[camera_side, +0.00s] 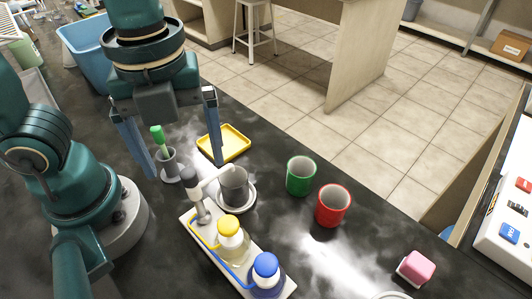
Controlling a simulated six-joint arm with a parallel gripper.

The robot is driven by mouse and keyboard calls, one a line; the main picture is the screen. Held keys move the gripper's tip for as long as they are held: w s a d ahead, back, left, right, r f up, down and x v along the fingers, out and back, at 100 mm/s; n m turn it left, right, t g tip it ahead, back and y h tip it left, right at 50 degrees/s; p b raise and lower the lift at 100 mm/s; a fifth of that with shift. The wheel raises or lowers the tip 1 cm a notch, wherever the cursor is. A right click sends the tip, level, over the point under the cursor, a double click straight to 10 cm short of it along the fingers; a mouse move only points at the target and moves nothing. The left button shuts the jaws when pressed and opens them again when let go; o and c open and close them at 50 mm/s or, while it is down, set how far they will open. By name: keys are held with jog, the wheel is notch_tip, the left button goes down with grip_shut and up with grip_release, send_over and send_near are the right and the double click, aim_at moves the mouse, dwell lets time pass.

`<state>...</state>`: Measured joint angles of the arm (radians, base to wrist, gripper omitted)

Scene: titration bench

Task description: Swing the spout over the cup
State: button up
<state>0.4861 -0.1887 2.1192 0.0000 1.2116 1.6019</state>
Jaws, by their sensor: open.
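The spout (213,182) is a pale, thin arm on a small grey post. The post stands at the far end of a white base (207,233) with bottles. The spout points up and right, and its tip appears close to the rim of a dark grey cup (235,190); I cannot tell whether it is over the opening. The grey cup stands upright on a white round dish (248,207). My gripper (186,170) is open and empty, pointing down. Its fingers are wide apart, above and behind the post in this view. Contact with the spout cannot be seen.
A yellow-capped bottle (231,245) and a blue-capped bottle (266,280) stand on the base. A green cup (300,177) and a red cup (332,206) stand to the right. A grey holder (169,168) with a green-topped item and a yellow tray (224,142) are near my fingers.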

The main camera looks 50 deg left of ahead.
jog(key=shift+r, duration=2.35)
jog(key=shift+w+a+r+n, duration=0.2)
jog(key=shift+a+r+n, duration=0.1)
jog(key=shift+a, duration=0.1)
jog(key=w+a+f+n+t, duration=0.1)
jog(key=a+f+n+t, duration=0.1)
jog(key=n, duration=0.9)
jog(key=w+a+f+n+t, duration=0.1)
jog(key=a+n+t, duration=0.2)
jog(key=n, duration=0.9)
jog(key=shift+w+a+f+t, duration=0.15)
jog(key=shift+a+f+t, duration=0.2)
jog(key=shift+a, duration=0.5)
